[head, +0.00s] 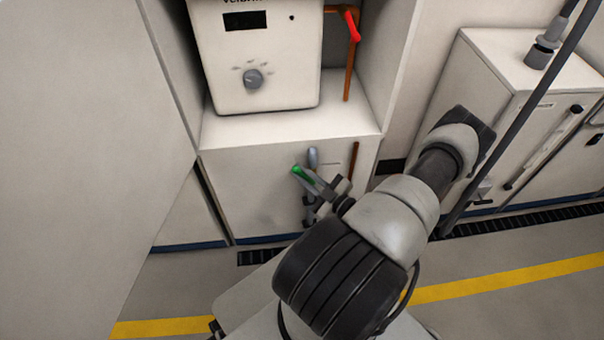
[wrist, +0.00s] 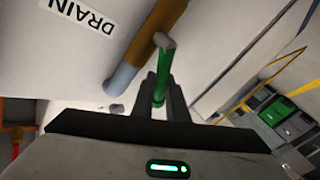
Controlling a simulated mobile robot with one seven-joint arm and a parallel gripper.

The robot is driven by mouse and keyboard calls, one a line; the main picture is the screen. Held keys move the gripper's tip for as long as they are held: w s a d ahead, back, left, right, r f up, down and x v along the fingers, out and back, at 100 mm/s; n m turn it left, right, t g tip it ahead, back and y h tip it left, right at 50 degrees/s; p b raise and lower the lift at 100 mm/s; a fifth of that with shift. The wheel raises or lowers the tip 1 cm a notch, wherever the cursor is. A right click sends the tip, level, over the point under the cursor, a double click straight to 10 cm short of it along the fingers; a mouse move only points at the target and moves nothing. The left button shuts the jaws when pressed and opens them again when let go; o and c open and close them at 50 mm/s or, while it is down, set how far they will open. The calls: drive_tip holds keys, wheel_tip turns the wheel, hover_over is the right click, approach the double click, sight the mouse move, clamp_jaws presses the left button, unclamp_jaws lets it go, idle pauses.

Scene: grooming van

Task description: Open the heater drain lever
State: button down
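The drain lever has a green handle (head: 301,172), on a grey valve (head: 312,157) at the front of the cabinet below the heater. The heater (head: 262,85) is a white box with a knob and a dark display. My gripper (head: 318,184) is at the green handle, with a finger on each side, and looks closed on it. In the wrist view the green handle (wrist: 170,62) runs between my fingers (wrist: 163,85) from a brass-coloured pipe (wrist: 147,45). A DRAIN label (wrist: 84,14) is on the white surface beside it. The finger contact is partly hidden.
A red lever (head: 352,27) sits on a copper pipe (head: 349,75) right of the heater. A tall white panel (head: 90,150) fills the left. A white cabinet (head: 530,125) stands at the right. Grey floor with a yellow stripe (head: 500,280) lies in front.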

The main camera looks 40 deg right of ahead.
drive_tip(key=shift+f, duration=0.1)
drive_tip(key=shift+s+d+f+b, duration=0.1)
drive_tip(key=shift+d+f+b, duration=0.1)
drive_tip(key=shift+b, duration=0.6)
drive_tip(key=shift+d+r+m+t+b, duration=0.1)
drive_tip(key=shift+r+m+t+b, duration=0.1)
drive_tip(key=shift+m+t+b, duration=0.2)
drive_tip(key=shift+s+r, duration=0.15)
drive_tip(key=shift+r, duration=0.15)
drive_tip(key=c, duration=1.7)
unclamp_jaws()
drive_tip(key=shift+c, duration=0.2)
drive_tip(key=shift+r, duration=0.1)
